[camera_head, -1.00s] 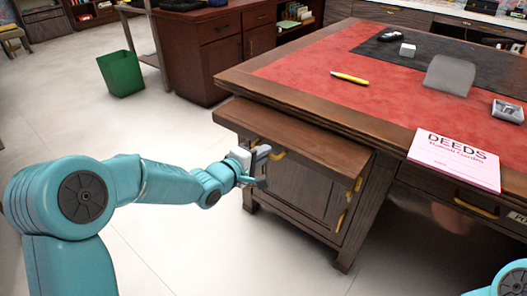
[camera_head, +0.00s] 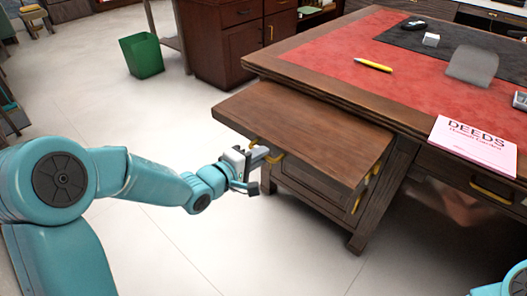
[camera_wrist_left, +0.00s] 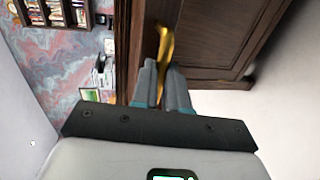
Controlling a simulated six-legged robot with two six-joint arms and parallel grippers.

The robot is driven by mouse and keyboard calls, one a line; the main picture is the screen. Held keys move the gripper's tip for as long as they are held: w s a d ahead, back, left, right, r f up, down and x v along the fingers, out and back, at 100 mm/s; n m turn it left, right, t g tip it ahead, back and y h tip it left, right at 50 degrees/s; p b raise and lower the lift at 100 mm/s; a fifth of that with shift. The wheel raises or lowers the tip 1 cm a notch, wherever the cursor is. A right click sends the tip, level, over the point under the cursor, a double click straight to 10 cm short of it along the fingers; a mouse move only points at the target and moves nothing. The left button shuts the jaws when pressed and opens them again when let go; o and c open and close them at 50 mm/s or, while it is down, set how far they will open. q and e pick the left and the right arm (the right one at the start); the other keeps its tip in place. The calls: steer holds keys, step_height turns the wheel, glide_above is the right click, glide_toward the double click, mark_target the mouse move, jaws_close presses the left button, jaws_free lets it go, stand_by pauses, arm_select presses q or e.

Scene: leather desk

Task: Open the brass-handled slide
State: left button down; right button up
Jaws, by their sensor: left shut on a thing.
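The slide (camera_head: 300,125) is a brown wooden board sticking out from under the top of the desk on its left side. Its brass handle (camera_head: 276,157) is at the outer edge, low under the board. My left gripper (camera_head: 260,156) is shut on this handle. In the left wrist view the curved brass handle (camera_wrist_left: 164,42) runs between the two grey fingers of the left gripper (camera_wrist_left: 162,85). Only a teal piece of my right arm shows at the lower right corner; the right gripper is out of view.
The desk (camera_head: 300,75) has a red leather top with a yellow pen (camera_head: 373,65) and a pink DEEDS paper (camera_head: 474,146). A cabinet with brass pulls (camera_head: 318,190) stands below the slide. A green bin (camera_head: 142,55) is at the back left. The pale floor (camera_head: 120,115) at left is clear.

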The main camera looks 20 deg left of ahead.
arm_select(q)
steer(key=shift+s+a, duration=0.15)
steer(key=shift+s, duration=0.1)
steer(key=c, duration=1.2)
jaws_free()
steer(key=shift+o, duration=0.2)
steer(key=b+v, duration=0.2)
steer(key=v, duration=1.4)
steer(key=shift+s+b, duration=0.2)
steer(key=shift+b, duration=0.15)
